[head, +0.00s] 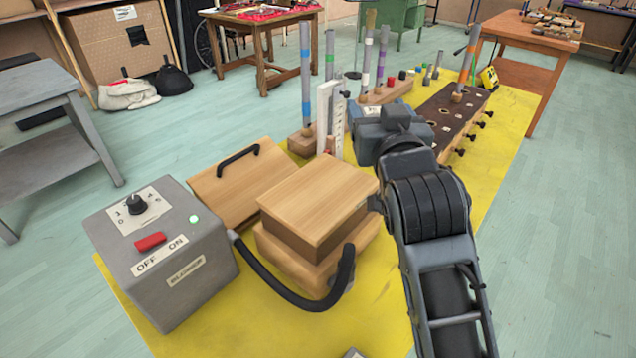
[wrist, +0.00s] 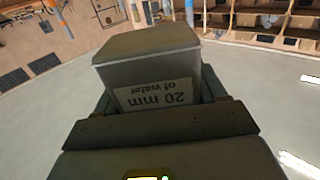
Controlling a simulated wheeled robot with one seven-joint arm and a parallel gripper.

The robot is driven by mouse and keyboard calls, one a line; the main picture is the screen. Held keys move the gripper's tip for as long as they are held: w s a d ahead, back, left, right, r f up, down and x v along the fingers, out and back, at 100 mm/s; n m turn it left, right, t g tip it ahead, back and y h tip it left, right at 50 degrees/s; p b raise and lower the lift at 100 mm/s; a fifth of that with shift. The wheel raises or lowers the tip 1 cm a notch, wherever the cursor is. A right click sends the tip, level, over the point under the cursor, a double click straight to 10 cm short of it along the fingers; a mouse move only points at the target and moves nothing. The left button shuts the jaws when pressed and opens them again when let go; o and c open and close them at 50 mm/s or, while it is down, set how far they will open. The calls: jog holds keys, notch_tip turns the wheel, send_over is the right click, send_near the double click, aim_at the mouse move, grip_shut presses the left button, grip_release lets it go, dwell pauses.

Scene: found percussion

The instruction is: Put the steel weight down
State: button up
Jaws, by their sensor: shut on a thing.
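My gripper (wrist: 155,100) is shut on the steel weight (wrist: 150,65), a grey block labelled "20 mm of water". The label reads upside down in the wrist view. In the head view my gripper (head: 375,128) is in the air beyond the right side of the wooden bellows box (head: 318,200), close to the white upright scale (head: 324,120). The weight is mostly hidden there by my gripper. The bellows box has a flat, bare wooden top, and a black hose runs along its front.
A grey control box (head: 165,265) with a knob and red switch stands front left. A wooden board with a black handle (head: 238,160) is behind it. Banded tubes (head: 305,75) stand in wooden blocks beyond. A dark-topped chest with holes (head: 440,115) is at right on the yellow mat (head: 508,135).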

jog(key=a+f, duration=0.2)
jog(key=a, duration=0.2)
jog(key=s+a+f, duration=0.1)
jog(key=a+f, duration=0.1)
jog(key=a, duration=0.1)
jog(key=s+a+f, duration=0.1)
jog(key=a+f, duration=0.1)
jog(key=a, duration=0.2)
jog(key=shift+a+f+b, duration=0.25)
jog(key=shift+a+b, duration=0.1)
jog(key=shift+b, duration=0.05)
jog(key=shift+f, duration=1.95)
jog(key=shift+f, duration=0.15)
jog(key=o, duration=1.6)
jog(key=shift+c, duration=0.2)
jog(key=s+d+b, duration=0.1)
jog(key=s+b, duration=0.1)
jog(key=s, duration=1)
jog(key=shift+d, duration=0.25)
